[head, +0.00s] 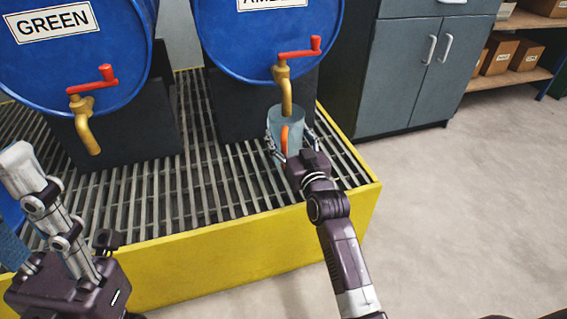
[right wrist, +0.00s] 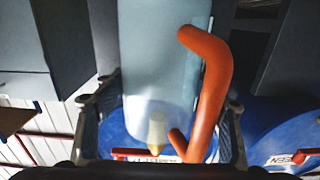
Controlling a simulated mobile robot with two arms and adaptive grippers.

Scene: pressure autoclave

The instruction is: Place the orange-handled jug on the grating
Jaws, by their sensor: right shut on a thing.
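The orange-handled jug (head: 275,122) is a translucent pale blue vessel. It is upright below the brass spout of the amber drum. My right gripper (head: 291,146) is shut on it, with the orange handle facing the palm. In the right wrist view the jug (right wrist: 160,60) and its handle fill the space between the fingers of my right gripper (right wrist: 165,105). The grating (head: 215,185) lies beneath the jug; whether they touch I cannot tell. My left gripper (head: 10,205) is at the left edge, partly cut off, its fingers apart.
The amber drum (head: 265,45) and green drum (head: 60,60) lie on dark stands, each with a red-handled tap. A yellow rim (head: 235,245) edges the grating. A grey cabinet (head: 425,75) and shelves with boxes (head: 500,55) stand beyond. Floor at right is clear.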

